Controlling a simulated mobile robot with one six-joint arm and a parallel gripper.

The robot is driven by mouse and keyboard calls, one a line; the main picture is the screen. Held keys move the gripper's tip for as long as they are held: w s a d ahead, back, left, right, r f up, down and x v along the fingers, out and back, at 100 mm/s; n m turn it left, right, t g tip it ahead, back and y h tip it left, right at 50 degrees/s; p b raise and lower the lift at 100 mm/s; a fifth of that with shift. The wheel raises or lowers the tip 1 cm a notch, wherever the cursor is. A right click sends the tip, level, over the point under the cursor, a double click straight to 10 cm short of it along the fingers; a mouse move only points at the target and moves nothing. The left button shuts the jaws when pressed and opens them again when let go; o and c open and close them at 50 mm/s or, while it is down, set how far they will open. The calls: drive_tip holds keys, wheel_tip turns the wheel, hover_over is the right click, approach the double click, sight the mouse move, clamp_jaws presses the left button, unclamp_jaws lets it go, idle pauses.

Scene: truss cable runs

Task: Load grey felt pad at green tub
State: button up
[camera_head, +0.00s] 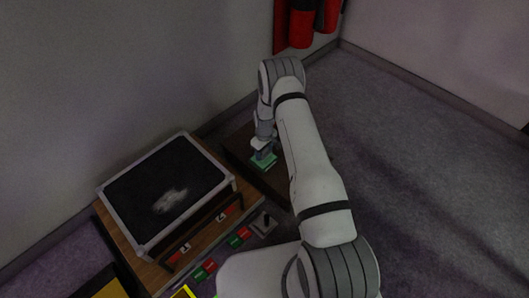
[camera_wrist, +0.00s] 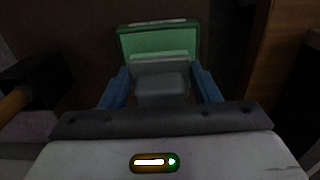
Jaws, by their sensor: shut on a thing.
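The green tub (camera_head: 264,163) stands on a dark brown surface to the right of the wooden bench. In the wrist view the tub (camera_wrist: 158,26) is straight ahead, with its green rim and inside showing. My gripper (camera_wrist: 161,88) has blue fingers and is shut on a grey block, which looks like the grey felt pad (camera_wrist: 160,84). The pad is at the near side of the tub and overlaps it in the picture. I cannot tell whether it touches the tub. In the head view my gripper (camera_head: 262,146) is just above the tub, and the pad is hard to make out.
A black-topped case with a pale rim (camera_head: 115,184) sits on the wooden bench (camera_head: 246,194). Red and green blocks (camera_head: 238,238) and a small lever box (camera_head: 264,223) line its front. A dark-headed tool (camera_wrist: 30,72) is left in the wrist view. Floor at right is clear.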

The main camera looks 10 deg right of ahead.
drive_tip(key=shift+r+p, duration=1.05)
drive_tip(key=shift+r, duration=1.45)
